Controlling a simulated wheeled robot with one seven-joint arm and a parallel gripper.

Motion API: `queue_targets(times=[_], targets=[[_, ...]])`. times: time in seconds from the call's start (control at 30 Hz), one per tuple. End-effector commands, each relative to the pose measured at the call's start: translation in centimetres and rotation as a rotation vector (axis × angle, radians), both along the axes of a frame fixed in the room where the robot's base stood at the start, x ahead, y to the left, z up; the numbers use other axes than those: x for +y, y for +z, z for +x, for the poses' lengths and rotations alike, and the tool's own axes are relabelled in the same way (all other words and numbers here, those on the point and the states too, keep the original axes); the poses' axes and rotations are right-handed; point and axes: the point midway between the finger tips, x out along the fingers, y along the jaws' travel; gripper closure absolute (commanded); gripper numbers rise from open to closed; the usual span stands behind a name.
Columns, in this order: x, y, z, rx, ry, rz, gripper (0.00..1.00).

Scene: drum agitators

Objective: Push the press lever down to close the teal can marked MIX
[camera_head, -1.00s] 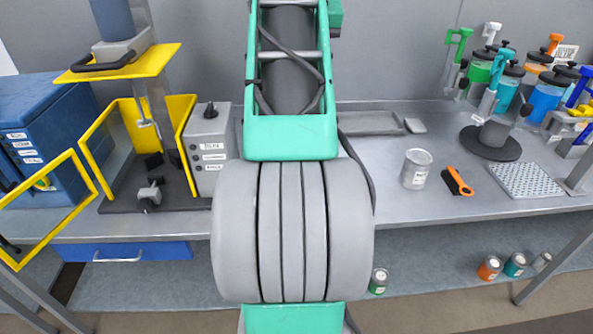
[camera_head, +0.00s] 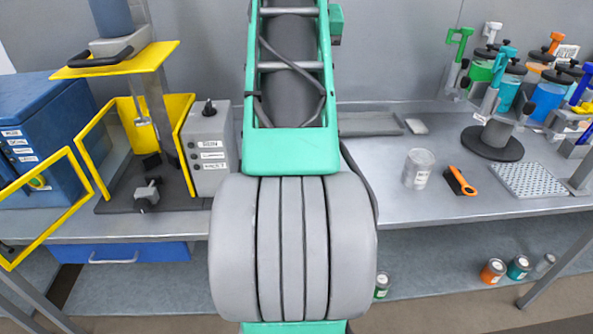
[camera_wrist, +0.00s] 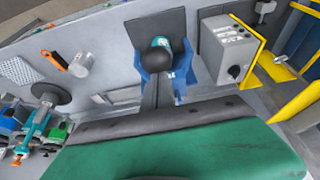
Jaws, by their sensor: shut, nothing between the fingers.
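In the wrist view a teal can (camera_wrist: 160,42) with a pale label sits in a blue press (camera_wrist: 181,74) on a dark base plate (camera_wrist: 165,22). Its marking cannot be read here. The black round knob of the press lever (camera_wrist: 153,55) shows in front of the can and hides part of it. My gripper (camera_wrist: 158,80) is shut and empty, its dark fingers pointing towards the knob. I cannot tell whether they touch it. In the head view my arm covers the press and the gripper.
A grey control box (camera_head: 207,148) and a yellow-framed machine (camera_head: 155,62) stand left on the bench. To the right are a plain metal can (camera_head: 418,169), an orange-handled brush (camera_head: 461,181), a perforated plate (camera_head: 531,180) and several coloured can stations.

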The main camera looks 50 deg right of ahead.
Motion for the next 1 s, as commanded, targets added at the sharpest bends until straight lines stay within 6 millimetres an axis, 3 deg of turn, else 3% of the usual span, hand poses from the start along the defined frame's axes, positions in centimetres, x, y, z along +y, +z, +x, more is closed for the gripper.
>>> queue_targets(times=[1.0], targets=[[0.4, -2.5, -0.3, 0.001, 0.000, 0.001, 1.00]])
